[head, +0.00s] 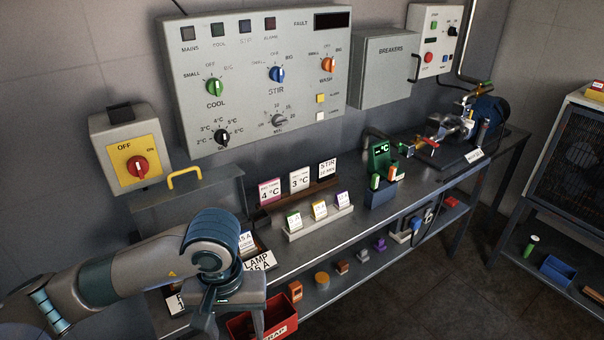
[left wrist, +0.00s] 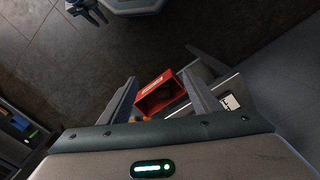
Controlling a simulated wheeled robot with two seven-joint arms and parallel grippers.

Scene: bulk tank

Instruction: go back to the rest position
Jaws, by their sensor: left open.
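My left arm comes in from the left in the head view, over the left end of the grey bench. Its gripper (head: 232,322) points down, with its fingers apart and nothing seen between them. In the left wrist view both fingers (left wrist: 163,85) of the left gripper are spread, with the red box (left wrist: 146,104) below and beyond them. The red box also shows in the head view (head: 240,329), beside and partly behind the gripper.
Card holders (head: 320,222) and a green-display device (head: 381,168) stand farther along the bench (head: 340,236). A grey control panel (head: 250,90) and an OFF switch box (head: 112,128) are on the wall. Floor at the lower right (head: 430,290) is clear.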

